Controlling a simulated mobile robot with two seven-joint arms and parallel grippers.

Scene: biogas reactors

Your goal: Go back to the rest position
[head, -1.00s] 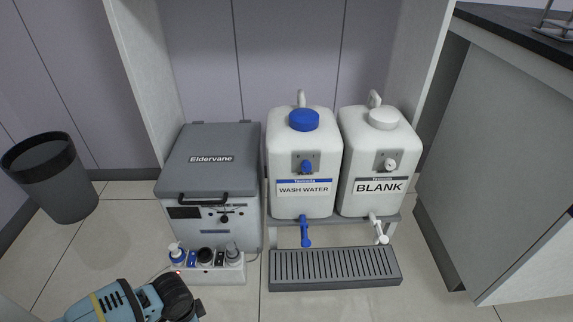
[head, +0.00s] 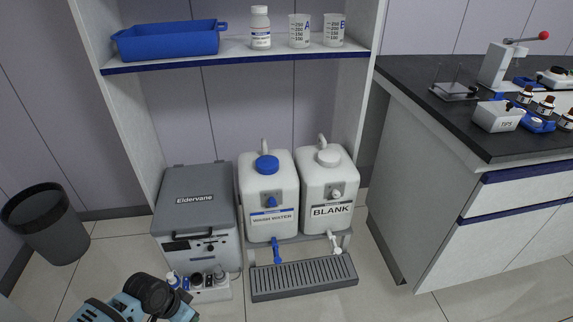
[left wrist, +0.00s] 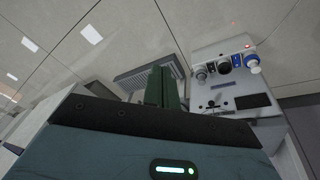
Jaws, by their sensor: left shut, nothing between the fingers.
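My left gripper (left wrist: 164,88) shows in the left wrist view as dark fingers closed together, with nothing between them. In the head view my blue and black left arm shows at the bottom left, in front of the grey Eldervane box (head: 195,205); the fingertips cannot be made out there. In the wrist view the fingers point toward the floor drip grate (left wrist: 150,78), with the box's front panel (left wrist: 228,100) to their right. My right gripper is not in view.
The wash water container (head: 268,195) and blank container (head: 327,190) stand above the grate (head: 303,277). A shelf above holds a blue tray (head: 168,40), a bottle (head: 260,27) and beakers (head: 299,31). A black bin (head: 45,222) stands left, a counter (head: 480,130) right. Floor at lower right is clear.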

